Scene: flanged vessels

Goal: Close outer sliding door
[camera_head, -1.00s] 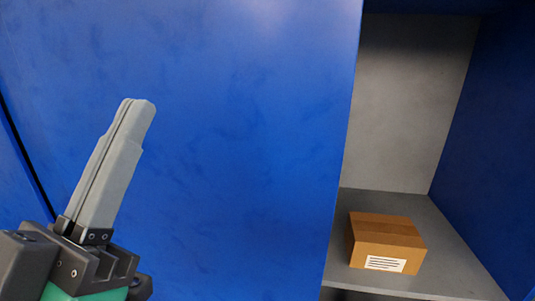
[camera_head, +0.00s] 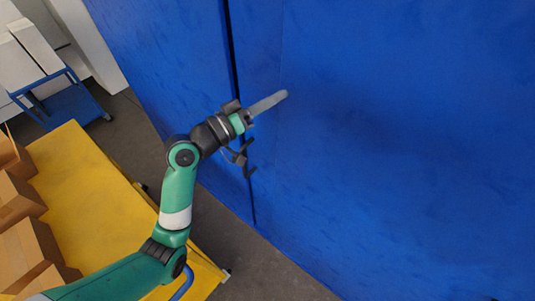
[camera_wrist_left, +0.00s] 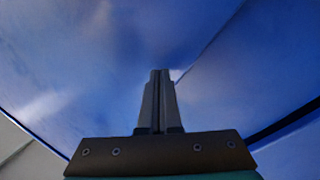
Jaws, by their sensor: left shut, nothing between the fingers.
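The large blue sliding door (camera_head: 410,150) fills the right of the head view as a flat panel. A faint vertical edge runs down it near my gripper, and a dark vertical gap divides it from the blue panel (camera_head: 165,60) to the left. My left gripper (camera_head: 284,95) is shut and empty, its grey fingers pointing right in front of the blue surface. In the left wrist view the closed fingers (camera_wrist_left: 160,73) point at blue panels; whether they touch is not clear. No cabinet opening shows now. My right gripper is not in view.
A yellow platform (camera_head: 85,190) bearing several cardboard boxes (camera_head: 30,250) stands at the left, close to my left arm. A blue cart (camera_head: 65,105) is at the back left. Grey floor (camera_head: 250,265) lies between platform and blue panels.

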